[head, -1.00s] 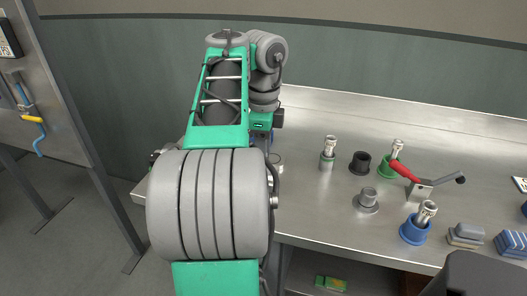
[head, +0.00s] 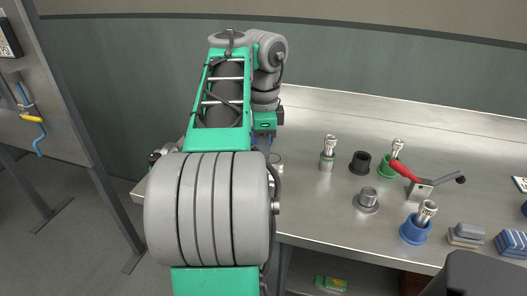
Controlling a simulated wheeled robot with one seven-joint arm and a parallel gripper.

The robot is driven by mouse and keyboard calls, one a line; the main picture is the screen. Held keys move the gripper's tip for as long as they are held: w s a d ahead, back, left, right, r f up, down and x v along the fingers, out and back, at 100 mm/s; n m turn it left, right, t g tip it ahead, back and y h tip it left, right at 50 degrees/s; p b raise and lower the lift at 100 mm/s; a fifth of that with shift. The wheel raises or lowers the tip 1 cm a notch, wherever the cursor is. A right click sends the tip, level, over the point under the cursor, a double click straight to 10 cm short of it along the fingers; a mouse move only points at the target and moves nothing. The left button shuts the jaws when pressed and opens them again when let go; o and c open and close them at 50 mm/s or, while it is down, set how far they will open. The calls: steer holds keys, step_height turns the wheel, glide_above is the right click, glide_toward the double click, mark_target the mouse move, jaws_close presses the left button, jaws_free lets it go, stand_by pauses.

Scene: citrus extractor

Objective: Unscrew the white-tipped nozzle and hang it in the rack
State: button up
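My arm fills the middle of the head view and hides the left part of the bench. My gripper is hidden behind the arm, so its fingers and anything in them do not show. Several silver-topped nozzles stand on the steel bench (head: 310,215): one with a grey-green base (head: 327,153), one in a green holder (head: 396,150), and one in a blue holder (head: 425,213). I cannot make out a white tip on any of them. No hanging rack can be identified for certain.
A black cup (head: 360,163), a grey flanged piece (head: 366,200) and a red-handled lever clamp (head: 408,172) stand on the bench. Sponges (head: 467,234) and striped cloths (head: 512,244) lie at the right. A panel with blue and yellow hooked tools (head: 33,118) stands at the left.

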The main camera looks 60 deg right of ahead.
steer(key=shift+n, duration=0.4)
steer(key=shift+n, duration=1.3)
steer(key=shift+r+p, duration=2.25)
steer(key=shift+r, duration=0.1)
steer(key=shift+f, duration=0.1)
